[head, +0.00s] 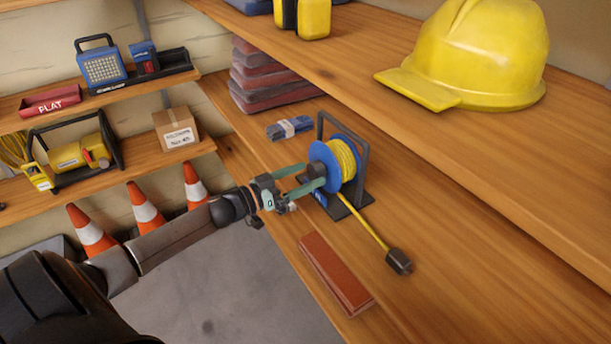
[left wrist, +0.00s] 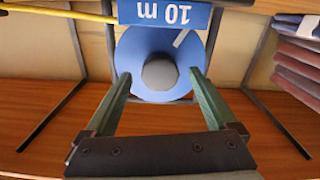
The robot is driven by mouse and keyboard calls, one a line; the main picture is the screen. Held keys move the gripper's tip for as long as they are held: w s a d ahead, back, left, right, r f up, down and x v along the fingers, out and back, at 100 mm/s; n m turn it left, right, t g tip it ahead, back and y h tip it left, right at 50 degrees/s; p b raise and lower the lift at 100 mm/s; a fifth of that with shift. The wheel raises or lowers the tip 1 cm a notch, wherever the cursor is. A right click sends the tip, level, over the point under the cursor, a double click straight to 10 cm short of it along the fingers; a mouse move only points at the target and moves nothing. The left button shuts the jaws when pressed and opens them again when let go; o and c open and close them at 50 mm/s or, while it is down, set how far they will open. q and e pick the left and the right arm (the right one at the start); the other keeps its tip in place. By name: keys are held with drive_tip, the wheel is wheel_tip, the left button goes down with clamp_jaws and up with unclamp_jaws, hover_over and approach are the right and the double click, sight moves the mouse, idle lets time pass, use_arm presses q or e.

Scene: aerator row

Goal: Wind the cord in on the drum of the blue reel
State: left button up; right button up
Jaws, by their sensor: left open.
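The blue reel (head: 324,152) stands on the wooden shelf in a dark frame, with yellow cord (head: 343,160) wound on its drum. A length of cord runs out over the shelf to a black plug (head: 399,262). A grey knob (left wrist: 160,74) sits at the middle of the reel's blue face in the left wrist view. My left gripper (head: 312,175) is open, its green fingers reaching to either side of the knob. The wrist view shows the fingers (left wrist: 160,80) with space between them and the knob. A blue "10 m" label (left wrist: 165,13) shows on the reel's base. My right gripper is not in view.
A red-brown brick-like block (head: 336,274) lies at the shelf's front edge. A blue bundle (head: 289,127) and stacked dark red folded cloths (head: 265,75) lie behind the reel. A yellow hard hat (head: 480,55) sits on the upper shelf (head: 400,125). Traffic cones (head: 145,208) stand at left.

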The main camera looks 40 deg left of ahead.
use_arm(q)
drive_tip(key=shift+w+d, duration=0.1)
drive_tip(key=shift+w, duration=0.15)
drive_tip(key=shift+c, duration=0.3)
drive_tip(key=c, duration=1.3)
drive_tip(key=shift+m, duration=0.3)
